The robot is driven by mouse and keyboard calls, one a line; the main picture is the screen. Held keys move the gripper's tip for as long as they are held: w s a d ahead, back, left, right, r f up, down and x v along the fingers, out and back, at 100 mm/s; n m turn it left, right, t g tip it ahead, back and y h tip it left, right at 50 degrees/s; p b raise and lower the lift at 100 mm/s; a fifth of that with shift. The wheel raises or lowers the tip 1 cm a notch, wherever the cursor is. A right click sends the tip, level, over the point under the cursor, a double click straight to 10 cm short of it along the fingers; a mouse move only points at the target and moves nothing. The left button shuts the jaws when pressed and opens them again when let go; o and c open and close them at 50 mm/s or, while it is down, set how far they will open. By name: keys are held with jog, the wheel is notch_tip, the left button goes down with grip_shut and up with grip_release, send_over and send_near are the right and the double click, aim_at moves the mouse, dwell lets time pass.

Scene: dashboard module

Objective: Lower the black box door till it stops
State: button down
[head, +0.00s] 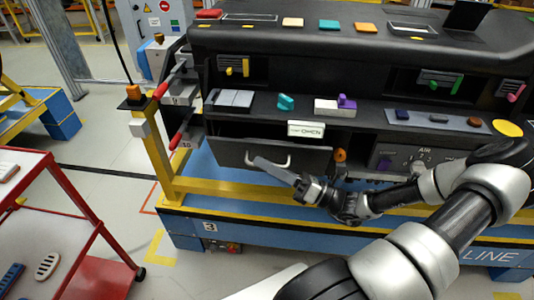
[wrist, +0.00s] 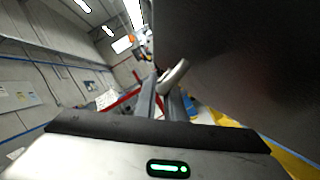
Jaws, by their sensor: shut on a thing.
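The black box door (head: 228,153) is a dark panel in the lower left of the dashboard, with a curved silver handle (head: 287,161) on its face. My gripper (head: 259,162) reaches up from the lower right, its grey fingers shut on the handle. In the wrist view my gripper (wrist: 163,94) has the handle (wrist: 173,75) at its fingertips. The door's dark face (wrist: 240,65) fills the upper right of that view. The door's exact angle is hard to tell, and the fingers hide part of the handle.
A white label (head: 310,128) sits above the door, and an orange knob (head: 340,155) is to its right. A yellow frame (head: 190,187) runs below on a blue base. A red cart (head: 75,215) stands at left. Open floor lies between cart and base.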

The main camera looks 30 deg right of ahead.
jog(key=shift+s+a+f+n+g+y, duration=0.2)
jog(key=shift+s+a+f+n+y, duration=0.15)
jog(key=shift+s+f+n, duration=0.35)
jog(key=shift+s+a+f+n+g+y, duration=0.25)
jog(key=shift+s+a+f+n, duration=0.2)
jog(key=shift+f+n, duration=0.3)
jog(key=c, duration=2.1)
grip_release()
jog(key=v, duration=1.7)
jog(key=shift+s+d+f, duration=0.15)
jog(key=shift+f, duration=0.1)
